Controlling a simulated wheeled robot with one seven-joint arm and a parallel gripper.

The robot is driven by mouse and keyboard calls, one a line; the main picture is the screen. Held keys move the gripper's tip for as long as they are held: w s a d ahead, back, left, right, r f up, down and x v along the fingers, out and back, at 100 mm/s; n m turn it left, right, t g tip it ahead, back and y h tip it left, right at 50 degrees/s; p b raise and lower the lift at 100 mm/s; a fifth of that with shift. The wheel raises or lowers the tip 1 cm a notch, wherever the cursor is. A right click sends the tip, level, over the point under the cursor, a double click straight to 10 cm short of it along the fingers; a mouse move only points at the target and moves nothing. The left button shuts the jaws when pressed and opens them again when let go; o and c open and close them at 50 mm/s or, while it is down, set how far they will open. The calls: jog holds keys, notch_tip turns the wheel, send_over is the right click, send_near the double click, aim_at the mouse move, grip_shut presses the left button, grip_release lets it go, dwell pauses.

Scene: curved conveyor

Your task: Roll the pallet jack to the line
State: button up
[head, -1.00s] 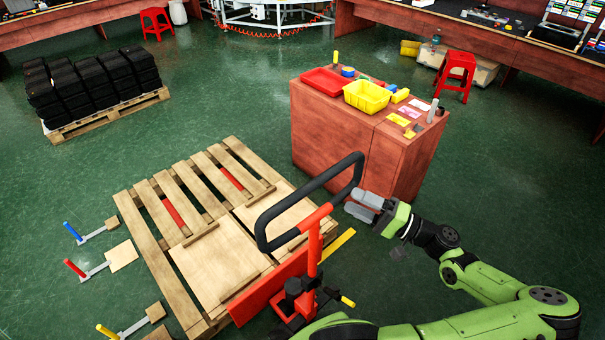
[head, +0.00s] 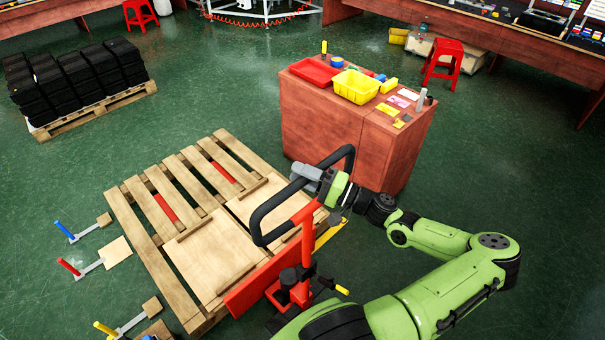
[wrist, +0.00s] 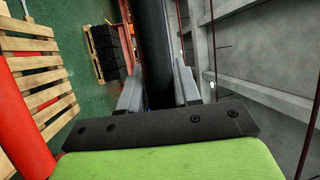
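The red pallet jack (head: 297,270) stands upright at the near edge of a wooden pallet (head: 176,268), and red fork parts show between the slats. Its black loop handle (head: 273,211) tilts over the pallet. My gripper (head: 308,176) is at the upper bar of the handle. In the wrist view the dark bar (wrist: 156,45) runs between the two grey fingers of my gripper (wrist: 158,88). A finger lies on each side of the bar, close to it. Whether they press on it cannot be told. A red post shows at the left of the wrist view.
A wooden cabinet (head: 330,125) with trays stands just behind the handle. A pallet (head: 95,112) of black stacks is at the back left. Small handled items (head: 87,265) lie left of the near pallet. A red stool (head: 443,63) stands at the back right. Green floor is open between.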

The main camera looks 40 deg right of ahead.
grip_shut()
jog(key=shift+s+f, duration=0.2)
jog(key=shift+s, duration=0.25)
jog(key=shift+s+r, duration=0.15)
jog(key=shift+s, duration=0.6)
jog(key=shift+o, duration=1.6)
grip_release()
jog(key=shift+o, duration=0.8)
jog(key=shift+w, duration=0.2)
